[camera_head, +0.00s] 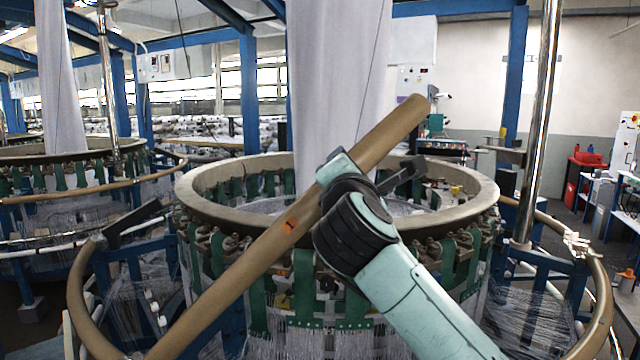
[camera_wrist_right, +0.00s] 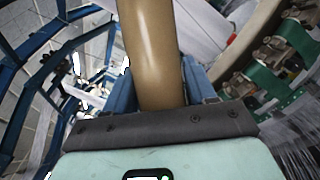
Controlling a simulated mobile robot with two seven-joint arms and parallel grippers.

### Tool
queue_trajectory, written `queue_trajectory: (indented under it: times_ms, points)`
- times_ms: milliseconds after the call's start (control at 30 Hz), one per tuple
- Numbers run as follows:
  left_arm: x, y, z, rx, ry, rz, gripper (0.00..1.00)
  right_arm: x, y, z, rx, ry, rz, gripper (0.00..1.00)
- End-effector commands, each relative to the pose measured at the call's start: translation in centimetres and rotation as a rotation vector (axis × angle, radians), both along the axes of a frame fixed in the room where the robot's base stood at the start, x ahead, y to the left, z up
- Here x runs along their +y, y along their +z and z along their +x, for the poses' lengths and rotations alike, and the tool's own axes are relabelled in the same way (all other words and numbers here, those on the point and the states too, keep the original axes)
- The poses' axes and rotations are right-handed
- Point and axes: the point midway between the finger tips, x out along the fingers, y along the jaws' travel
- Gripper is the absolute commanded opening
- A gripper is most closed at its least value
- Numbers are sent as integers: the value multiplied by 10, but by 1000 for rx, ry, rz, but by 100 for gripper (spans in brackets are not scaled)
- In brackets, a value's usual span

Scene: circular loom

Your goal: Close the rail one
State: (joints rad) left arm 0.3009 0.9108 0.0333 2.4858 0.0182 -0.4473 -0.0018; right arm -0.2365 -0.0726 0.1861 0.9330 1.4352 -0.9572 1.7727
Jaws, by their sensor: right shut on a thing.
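Rail one (camera_head: 240,267) is a long brown bar with a red-orange "1" mark. In the head view it slants from the bottom left up to a free end at the upper right, in front of the circular loom (camera_head: 470,205). My right gripper (camera_head: 340,172) is shut on it in its upper half. In the right wrist view the brown rail (camera_wrist_right: 152,45) runs between the two blue fingers of the gripper (camera_wrist_right: 158,88). The rail's lower end is near the bottom picture edge, and I cannot tell how it joins the frame. My left gripper is not in view.
Curved brown rails stand at the left (camera_head: 80,285) and right (camera_head: 600,290) of the loom. A dark bracket (camera_head: 138,222) tops the left one. A shiny vertical pole (camera_head: 540,120) rises at the right. White fabric (camera_head: 335,80) hangs above the loom.

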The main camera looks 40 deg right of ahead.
Motion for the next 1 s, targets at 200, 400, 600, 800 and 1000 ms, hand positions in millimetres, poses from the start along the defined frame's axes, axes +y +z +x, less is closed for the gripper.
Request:
queue_trajectory:
  times_ms: [200, 400, 600, 800, 1000]
  points:
    - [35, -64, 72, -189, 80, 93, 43, -14, -39, -28, -60, -4, 28, 1]
    - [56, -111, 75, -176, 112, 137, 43, -25, -65, -53, -120, -3, 53, 1]
    - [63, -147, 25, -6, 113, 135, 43, -35, -92, -76, -176, -4, 78, 1]
    - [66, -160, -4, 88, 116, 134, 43, -43, -117, -95, -228, -3, 102, 1]
    - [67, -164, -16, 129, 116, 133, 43, -48, -139, -108, -268, -2, 120, 1]
